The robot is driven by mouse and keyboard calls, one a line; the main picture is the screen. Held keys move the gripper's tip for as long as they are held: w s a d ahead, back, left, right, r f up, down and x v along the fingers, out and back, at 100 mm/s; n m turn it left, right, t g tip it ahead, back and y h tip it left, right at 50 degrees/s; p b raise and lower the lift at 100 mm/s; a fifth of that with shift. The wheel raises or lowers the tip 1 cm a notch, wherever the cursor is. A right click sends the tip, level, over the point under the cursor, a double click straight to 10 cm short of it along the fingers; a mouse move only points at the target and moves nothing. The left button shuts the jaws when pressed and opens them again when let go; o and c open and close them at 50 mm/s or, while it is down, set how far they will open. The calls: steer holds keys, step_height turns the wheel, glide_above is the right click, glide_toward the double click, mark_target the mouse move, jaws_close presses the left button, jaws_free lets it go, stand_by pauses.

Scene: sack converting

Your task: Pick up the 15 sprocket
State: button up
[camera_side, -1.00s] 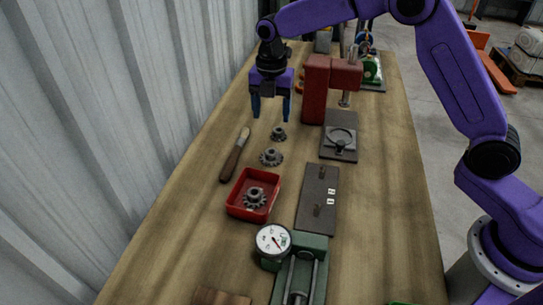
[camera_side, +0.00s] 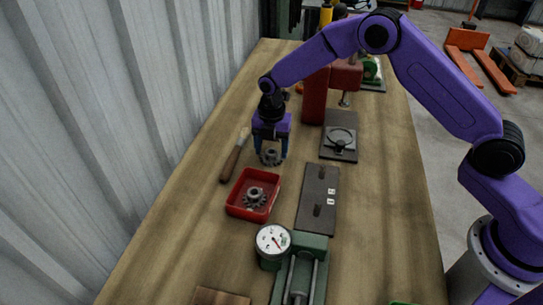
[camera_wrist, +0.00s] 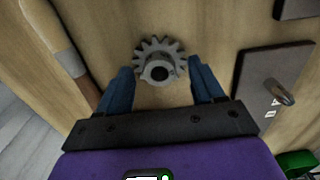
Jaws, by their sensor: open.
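A grey toothed sprocket (camera_side: 271,158) with a raised hub lies flat on the wooden bench. In the wrist view this sprocket (camera_wrist: 158,60) shows its hub bore and sits between and just beyond the fingertips. A second sprocket (camera_side: 255,195) lies in the red tray (camera_side: 233,208). My gripper (camera_side: 270,152) is open, pointing down over the bench sprocket, with a blue finger on either side; its fingers (camera_wrist: 160,73) appear clear of the teeth. The smaller sprocket seen earlier behind it is hidden by my gripper. I can read no tooth count on any sprocket.
A dark plate (camera_side: 319,213) with two pegs and small white labels lies to the right. A wooden-handled tool (camera_side: 231,163) lies close on the left. A dial gauge (camera_side: 272,240) on a green fixture stands in front. A red press (camera_side: 314,97) stands behind.

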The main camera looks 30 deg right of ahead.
steer(key=shift+f, duration=0.25)
jaws_close()
steer(key=shift+r, duration=0.15)
